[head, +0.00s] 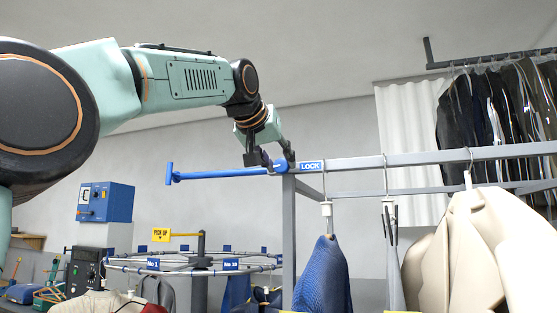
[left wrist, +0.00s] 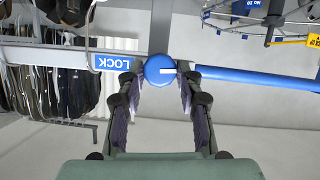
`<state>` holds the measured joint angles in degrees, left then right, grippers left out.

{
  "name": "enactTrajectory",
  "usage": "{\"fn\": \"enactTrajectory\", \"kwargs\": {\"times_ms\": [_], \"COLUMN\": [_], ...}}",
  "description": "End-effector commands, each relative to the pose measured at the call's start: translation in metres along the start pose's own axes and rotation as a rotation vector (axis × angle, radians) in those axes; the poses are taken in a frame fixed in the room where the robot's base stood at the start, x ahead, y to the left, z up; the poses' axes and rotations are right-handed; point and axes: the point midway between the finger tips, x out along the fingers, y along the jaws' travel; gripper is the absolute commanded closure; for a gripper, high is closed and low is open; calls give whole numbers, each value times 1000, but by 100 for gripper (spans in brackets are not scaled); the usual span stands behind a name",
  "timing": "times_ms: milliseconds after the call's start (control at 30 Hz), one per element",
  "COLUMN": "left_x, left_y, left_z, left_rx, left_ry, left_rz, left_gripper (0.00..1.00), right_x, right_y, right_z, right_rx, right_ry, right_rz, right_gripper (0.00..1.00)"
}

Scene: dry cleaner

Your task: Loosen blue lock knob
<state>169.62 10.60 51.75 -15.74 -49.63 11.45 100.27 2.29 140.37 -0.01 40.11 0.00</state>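The blue lock knob (left wrist: 158,70) is round, with a white line pointing right in the left wrist view. It sits at the rail corner beside the blue LOCK label (left wrist: 113,63); the label also shows in the head view (head: 311,166). My left gripper (head: 270,161) is at that corner, and in the left wrist view (left wrist: 160,84) its two fingers are spread on either side of the knob. A narrow gap seems to show on each side; firm contact cannot be made out. In the head view the gripper largely hides the knob. My right gripper is not in view.
A blue bar (head: 222,173) with a T-shaped end runs left from the corner. The grey rail (head: 430,157) runs right, with garments hanging below it. A round conveyor rack (head: 190,266) and a blue control box (head: 105,202) stand behind.

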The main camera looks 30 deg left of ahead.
Motion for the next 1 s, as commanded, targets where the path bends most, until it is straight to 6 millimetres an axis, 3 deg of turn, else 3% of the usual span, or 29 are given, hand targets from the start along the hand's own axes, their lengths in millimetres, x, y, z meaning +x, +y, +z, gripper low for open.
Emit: {"fn": "enactTrajectory", "kwargs": {"times_ms": [300, 800, 833, 1000], "left_x": [1, 1, 1, 1], "left_y": [1, 2, 2, 2], "left_z": [0, 0, 0, 0], "left_rx": [0, 115, 115, 114], "left_ry": [0, 0, 0, 0], "left_rz": [1, -46, -46, -46], "left_gripper": [96, 96, 62, 48], "right_x": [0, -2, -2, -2], "right_y": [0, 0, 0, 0], "right_z": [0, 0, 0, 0], "right_rx": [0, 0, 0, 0], "right_ry": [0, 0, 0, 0], "right_rz": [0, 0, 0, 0], "right_gripper": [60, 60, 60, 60]}}
